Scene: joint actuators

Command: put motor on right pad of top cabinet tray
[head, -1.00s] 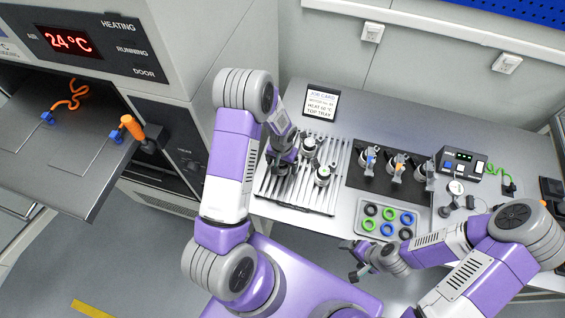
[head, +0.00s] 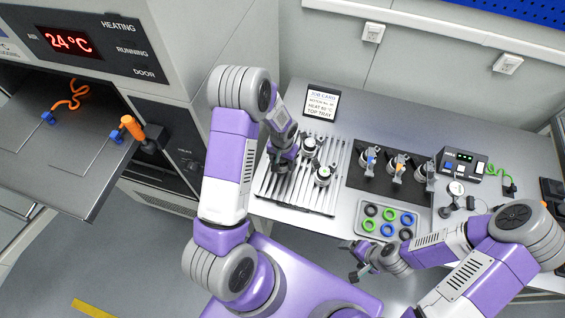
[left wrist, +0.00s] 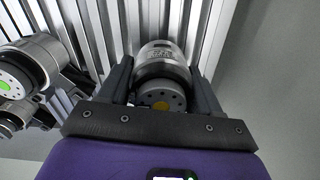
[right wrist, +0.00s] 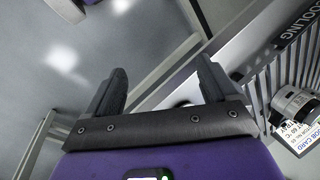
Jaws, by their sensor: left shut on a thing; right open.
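My left gripper (head: 281,166) is over the left part of the ribbed rack on the bench.
Two other motors (head: 322,176) stand on the ribbed rack (head: 300,200), close to the left gripper. A job card (head: 321,102) stands behind it. A ring tray (head: 362,232) and a black mat (head: 352,178) with tools lie to the right.

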